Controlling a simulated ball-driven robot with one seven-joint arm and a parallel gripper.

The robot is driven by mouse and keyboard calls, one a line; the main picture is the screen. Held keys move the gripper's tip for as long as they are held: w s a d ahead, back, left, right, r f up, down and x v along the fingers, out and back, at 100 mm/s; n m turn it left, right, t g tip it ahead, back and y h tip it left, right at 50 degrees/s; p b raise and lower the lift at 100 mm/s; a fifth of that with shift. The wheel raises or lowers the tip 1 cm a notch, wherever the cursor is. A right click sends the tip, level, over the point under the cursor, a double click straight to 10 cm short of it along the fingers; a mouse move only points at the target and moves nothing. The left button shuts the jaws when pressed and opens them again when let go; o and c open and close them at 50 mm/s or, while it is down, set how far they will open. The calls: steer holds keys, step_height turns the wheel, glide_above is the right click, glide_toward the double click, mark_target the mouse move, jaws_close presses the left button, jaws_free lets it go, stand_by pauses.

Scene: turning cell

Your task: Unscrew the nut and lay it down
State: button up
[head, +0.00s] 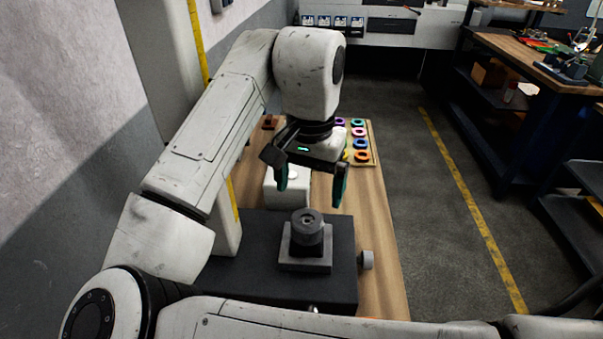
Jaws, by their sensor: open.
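A dark grey round nut (308,232) sits upright on a square grey block (292,262), with a small round stud end at its top centre. The block stands on a wide black base (250,262) on the wooden bench. My gripper (311,194) is open and empty, its two green-tipped fingers pointing down. In the picture it is just above and behind the nut, apart from it. How far the nut is threaded on cannot be told.
A white block (289,192) stands behind the black base, partly behind my gripper. A wooden tray (372,148) of several coloured rings lies at the bench's (375,215) far right. A grey knob (366,260) sticks out right of the base. A wall is close on the left.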

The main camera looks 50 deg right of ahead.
mark_target(310, 219)
step_height(310, 219, down, 9)
steer(key=shift+r, duration=0.1)
stand_by(0.3)
steer(key=c, duration=1.1)
steer(key=shift+r+n+p, duration=0.3)
steer(key=shift+n+p, duration=0.5)
steer(key=shift+p, duration=0.2)
steer(key=shift+c, duration=0.2)
steer(key=n+p, duration=0.5)
steer(key=n, duration=0.1)
steer(key=shift+s, duration=0.1)
steer(key=shift+f+n+p, duration=0.25)
steer(key=shift+n+p, duration=0.35)
steer(key=shift+d+f, duration=0.1)
steer(key=shift+s, duration=0.1)
